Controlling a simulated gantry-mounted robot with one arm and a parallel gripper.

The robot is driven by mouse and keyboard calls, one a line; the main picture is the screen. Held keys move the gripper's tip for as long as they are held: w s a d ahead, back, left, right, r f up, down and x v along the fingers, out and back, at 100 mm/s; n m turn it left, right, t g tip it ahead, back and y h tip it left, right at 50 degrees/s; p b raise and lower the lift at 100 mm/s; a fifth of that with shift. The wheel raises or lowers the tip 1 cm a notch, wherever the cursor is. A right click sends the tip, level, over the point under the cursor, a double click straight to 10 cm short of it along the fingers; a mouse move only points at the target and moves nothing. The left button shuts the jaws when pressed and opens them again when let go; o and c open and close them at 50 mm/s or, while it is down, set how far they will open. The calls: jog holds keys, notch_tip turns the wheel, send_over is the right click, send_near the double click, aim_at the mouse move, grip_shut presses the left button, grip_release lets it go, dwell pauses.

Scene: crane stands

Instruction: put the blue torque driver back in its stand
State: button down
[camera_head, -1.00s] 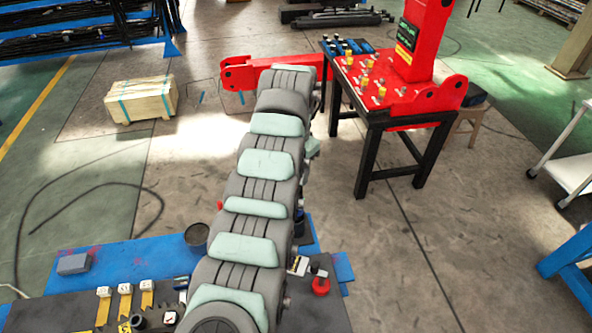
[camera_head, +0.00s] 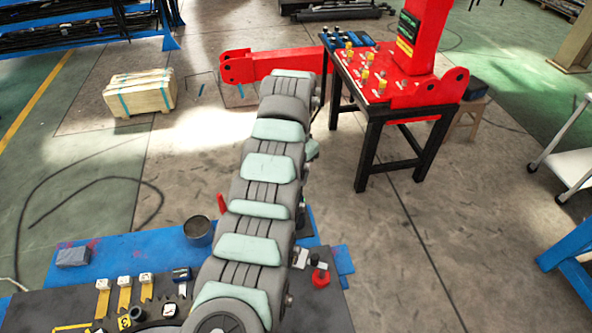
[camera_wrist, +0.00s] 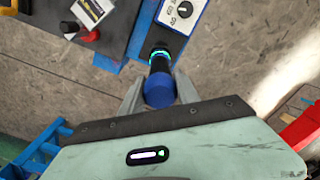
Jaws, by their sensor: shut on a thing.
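The blue torque driver (camera_wrist: 158,91) is between the two fingers of my gripper (camera_wrist: 159,88) in the wrist view, with its blue end cap toward the camera. My gripper is shut on it. Its dark body runs away from the camera to a glowing green ring near a blue bench edge. I cannot tell whether its far end is in a stand or above one; no stand is clearly seen. In the head view my arm hides the gripper and the driver.
A white dial unit (camera_wrist: 182,12) lies beside the driver's far end. A red crane table (camera_head: 400,95) stands beyond.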

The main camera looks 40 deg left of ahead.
jog(key=shift+f, duration=0.85)
jog(key=c, duration=0.8)
grip_release()
jog(key=shift+f, duration=0.1)
jog(key=shift+r, duration=2.55)
jog(key=shift+r, duration=0.15)
notch_tip(320, 180, up, 9)
jog(key=p, duration=0.3)
jog(key=shift+w+r, duration=0.1)
jog(key=shift+r+p, duration=0.65)
jog(key=shift+p, duration=0.25)
